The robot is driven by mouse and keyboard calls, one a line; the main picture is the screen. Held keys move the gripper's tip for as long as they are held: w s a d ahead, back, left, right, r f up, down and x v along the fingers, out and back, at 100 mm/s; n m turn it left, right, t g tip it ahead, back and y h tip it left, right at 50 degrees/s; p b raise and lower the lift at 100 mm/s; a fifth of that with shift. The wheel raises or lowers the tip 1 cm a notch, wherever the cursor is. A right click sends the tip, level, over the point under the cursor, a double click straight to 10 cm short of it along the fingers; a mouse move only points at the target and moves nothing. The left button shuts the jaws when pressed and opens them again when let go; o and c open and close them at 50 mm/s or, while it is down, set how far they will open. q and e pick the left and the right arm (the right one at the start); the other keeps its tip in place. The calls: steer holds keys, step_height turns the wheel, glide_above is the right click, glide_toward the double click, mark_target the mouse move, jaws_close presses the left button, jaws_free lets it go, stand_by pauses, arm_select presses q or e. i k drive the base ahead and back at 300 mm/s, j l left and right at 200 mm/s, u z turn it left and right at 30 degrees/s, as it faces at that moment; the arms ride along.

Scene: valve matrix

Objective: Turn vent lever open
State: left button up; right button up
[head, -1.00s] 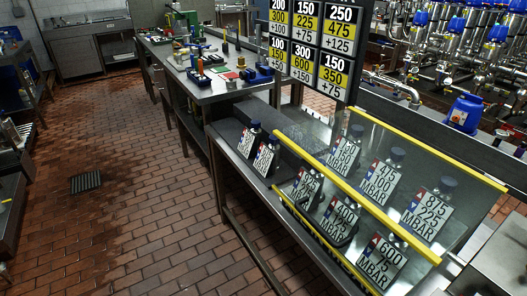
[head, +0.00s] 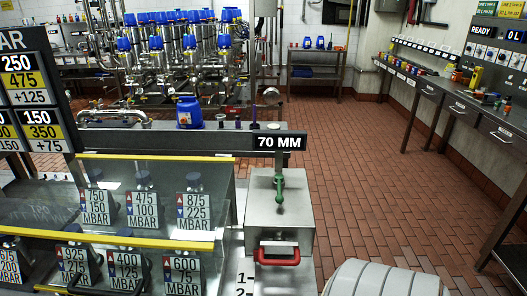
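A steel box (head: 278,222) stands right of the glass-covered bench, under a black "70 MM" sign (head: 279,141). A small green lever-like handle (head: 279,190) stands upright on its top, on a metal stem. A red handle (head: 278,258) is fixed on the box's front. No label marks either one as the vent lever, and I cannot tell its open or shut position.
Gauge blocks labelled in MBAR stand behind a yellow-edged glass guard (head: 150,243) on the left. Blue-capped valves (head: 170,60) fill the back. Brick floor (head: 370,190) is free on the right, up to a wall bench (head: 470,105).

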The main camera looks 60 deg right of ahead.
mark_target(279, 179)
steer(key=z, duration=1.9)
